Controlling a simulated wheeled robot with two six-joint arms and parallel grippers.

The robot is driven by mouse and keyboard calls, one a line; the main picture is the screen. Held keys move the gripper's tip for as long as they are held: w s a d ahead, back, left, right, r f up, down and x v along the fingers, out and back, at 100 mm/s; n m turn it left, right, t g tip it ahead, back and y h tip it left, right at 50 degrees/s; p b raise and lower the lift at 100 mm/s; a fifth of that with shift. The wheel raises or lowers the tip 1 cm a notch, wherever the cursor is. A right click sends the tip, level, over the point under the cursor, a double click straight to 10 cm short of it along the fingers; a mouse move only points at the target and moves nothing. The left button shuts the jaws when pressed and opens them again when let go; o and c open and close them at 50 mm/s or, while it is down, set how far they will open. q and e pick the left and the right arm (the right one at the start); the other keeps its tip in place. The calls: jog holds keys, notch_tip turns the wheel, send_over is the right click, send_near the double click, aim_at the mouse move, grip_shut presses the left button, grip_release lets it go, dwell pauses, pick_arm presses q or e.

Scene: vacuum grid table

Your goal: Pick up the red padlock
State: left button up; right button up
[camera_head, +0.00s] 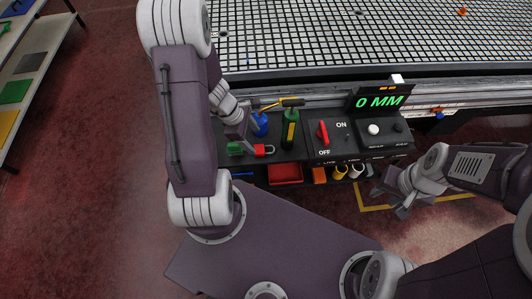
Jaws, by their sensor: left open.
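The red padlock (260,150) lies on the dark shelf at the table's front edge, with a pale shackle on its right side. My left gripper (243,141) is open and points down just up and left of the padlock. Its fingers are small in this view and partly hidden by my arm, and I cannot tell whether they touch the padlock. My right gripper (391,202) hangs at the right, below the control panel, away from the padlock. Its fingers look spread and empty.
A green item (235,149) lies left of the padlock. A blue object (260,124) and a green bottle (290,130) stand behind it. The control panel (340,140) with a red switch (322,131) is to the right. A red bin (285,173) sits below. The grid table (370,35) extends behind.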

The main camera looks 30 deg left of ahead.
aim_at(260, 149)
pick_arm(q)
jog(key=f+n, duration=0.1)
jog(key=f+n+b, duration=0.1)
jog(key=f, duration=0.1)
jog(key=w+f+n, duration=0.1)
jog(key=shift+a+f+t+b, duration=0.25)
jog(key=shift+f+t+b, duration=0.05)
jog(key=shift+f+b, duration=0.1)
jog(key=b+x, duration=0.2)
jog(key=x, duration=0.4)
jog(key=shift+w+a, duration=0.2)
jog(key=shift+r, duration=0.1)
pick_arm(e)
jog(key=f, duration=0.3)
jog(key=shift+s+d+f, duration=0.1)
jog(key=shift+s+f, duration=0.1)
jog(key=shift+f, duration=0.2)
pick_arm(q)
grip_shut()
